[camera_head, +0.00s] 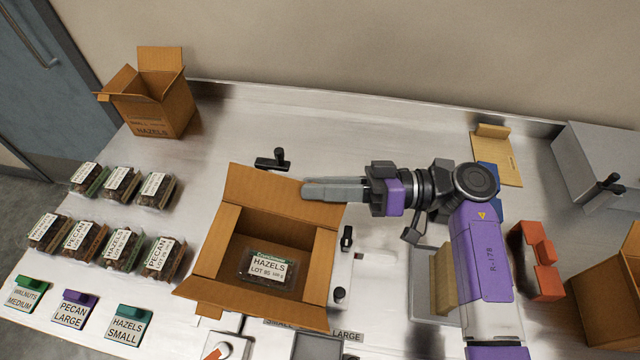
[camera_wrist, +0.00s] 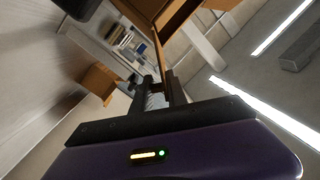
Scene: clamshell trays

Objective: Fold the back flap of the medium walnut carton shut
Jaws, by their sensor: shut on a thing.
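An open brown carton (camera_head: 207,255) stands at the middle of the bench. Its flaps are open, and a clamshell labelled HAZELS (camera_head: 267,266) lies inside; no walnut marking shows on the carton. The back flap (camera_head: 262,187) stands up and leans away from the opening. My gripper (camera_head: 306,190) reaches in from the right, with its fingers shut on the right part of this flap. In the wrist view, brown cardboard (camera_wrist: 174,18) shows at the fingers (camera_wrist: 158,80). The exact grip on the edge is partly hidden.
Several filled clamshells (camera_head: 118,243) stand at the left, behind label blocks (camera_head: 75,309). Another open carton (camera_head: 165,105), marked HAZELS, stands at the back left. An orange block (camera_head: 540,260) and another carton (camera_head: 608,300) are at the right.

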